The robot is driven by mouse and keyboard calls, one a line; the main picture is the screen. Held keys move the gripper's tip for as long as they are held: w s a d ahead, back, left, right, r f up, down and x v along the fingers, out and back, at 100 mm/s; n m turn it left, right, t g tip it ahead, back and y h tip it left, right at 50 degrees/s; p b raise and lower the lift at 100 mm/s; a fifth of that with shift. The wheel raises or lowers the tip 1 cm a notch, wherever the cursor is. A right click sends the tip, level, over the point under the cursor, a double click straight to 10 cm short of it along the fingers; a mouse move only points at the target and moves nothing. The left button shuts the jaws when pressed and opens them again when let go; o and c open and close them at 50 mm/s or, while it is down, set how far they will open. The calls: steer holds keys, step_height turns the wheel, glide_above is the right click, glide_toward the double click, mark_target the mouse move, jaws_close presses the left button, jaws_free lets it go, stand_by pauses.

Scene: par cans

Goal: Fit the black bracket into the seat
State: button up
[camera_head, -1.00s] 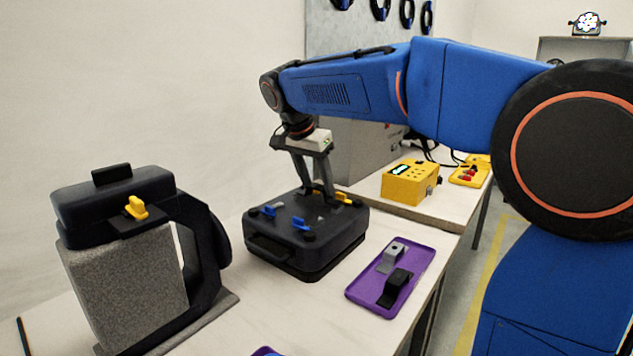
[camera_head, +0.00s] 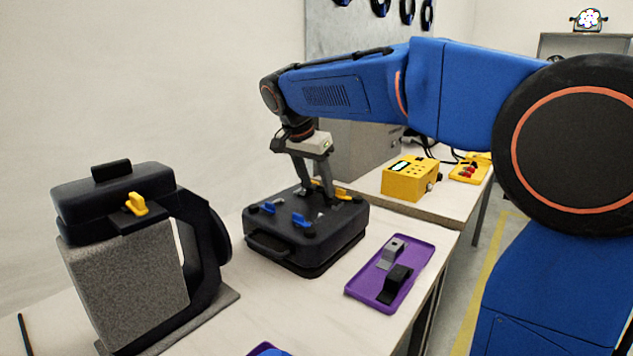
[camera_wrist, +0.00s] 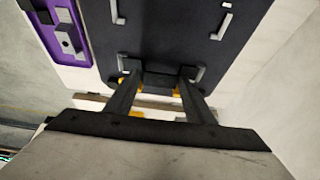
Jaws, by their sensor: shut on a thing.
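My gripper (camera_head: 316,188) points down at the far side of a dark case's top, between its clips. In the wrist view my gripper (camera_wrist: 157,82) has its two fingers closed on a black piece (camera_wrist: 157,80), which I take to be the black bracket; it is mostly hidden in the head view. The dark case (camera_head: 305,232) has blue clips (camera_head: 299,220) and yellow clips (camera_head: 342,194) on top. Grey corner stops (camera_wrist: 198,75) stand beside the held piece in the wrist view. I cannot tell whether it is seated.
A purple tray (camera_head: 413,270) at right holds a grey bracket (camera_head: 391,252) and another black bracket (camera_head: 396,283). A large dark housing with a yellow lever (camera_head: 136,204) stands at left. A yellow box (camera_head: 409,179) sits on the bench behind.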

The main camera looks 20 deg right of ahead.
steer(key=o, duration=1.2)
steer(key=shift+o, duration=0.2)
